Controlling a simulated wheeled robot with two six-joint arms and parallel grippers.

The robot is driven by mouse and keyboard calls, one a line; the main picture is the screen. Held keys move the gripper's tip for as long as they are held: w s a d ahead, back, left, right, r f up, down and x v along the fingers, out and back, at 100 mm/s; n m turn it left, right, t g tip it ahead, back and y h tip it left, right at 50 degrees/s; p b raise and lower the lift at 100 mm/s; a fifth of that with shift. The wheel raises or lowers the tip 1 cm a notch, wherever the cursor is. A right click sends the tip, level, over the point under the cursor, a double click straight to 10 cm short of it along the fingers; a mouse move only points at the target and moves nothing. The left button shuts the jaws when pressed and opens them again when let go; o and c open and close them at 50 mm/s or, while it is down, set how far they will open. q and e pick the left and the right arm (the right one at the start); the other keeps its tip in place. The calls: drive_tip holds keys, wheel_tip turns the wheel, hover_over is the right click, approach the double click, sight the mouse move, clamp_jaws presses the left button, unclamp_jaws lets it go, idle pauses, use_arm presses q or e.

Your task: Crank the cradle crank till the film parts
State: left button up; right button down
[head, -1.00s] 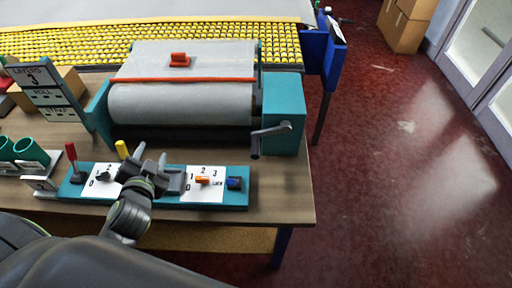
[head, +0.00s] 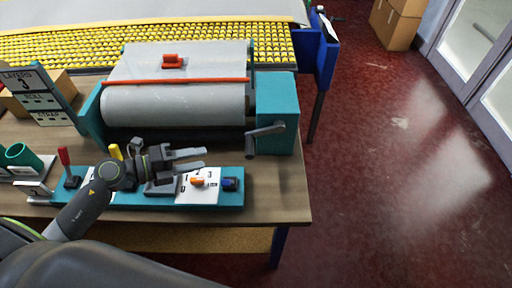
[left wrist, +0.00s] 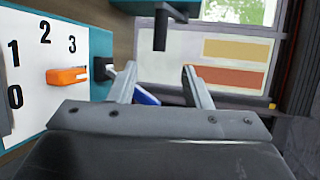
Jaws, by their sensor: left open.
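The cradle crank (head: 265,134) is a grey handle on the teal end housing (head: 276,112) at the right of the roll cradle. The film (head: 180,103) lies clear and greyish over the roll, with a red bar (head: 178,80) across it. My left gripper (head: 204,158) is open and empty above the control panel, pointing right, left of and slightly below the crank, apart from it. In the left wrist view, the dark crank grip (left wrist: 161,27) hangs beyond the open fingers (left wrist: 160,85). My right gripper is not in view.
The teal panel (head: 236,200) has an orange selector (head: 198,182), a blue switch (head: 230,184), and red (head: 64,158) and yellow (head: 115,152) levers close to my arm. A sign (head: 35,95) stands left.

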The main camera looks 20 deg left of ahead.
use_arm(q)
drive_tip(key=p+x, duration=0.3)
drive_tip(key=x, duration=1.4)
drive_tip(key=shift+w, duration=0.2)
drive_tip(key=shift+d, duration=0.15)
clamp_jaws()
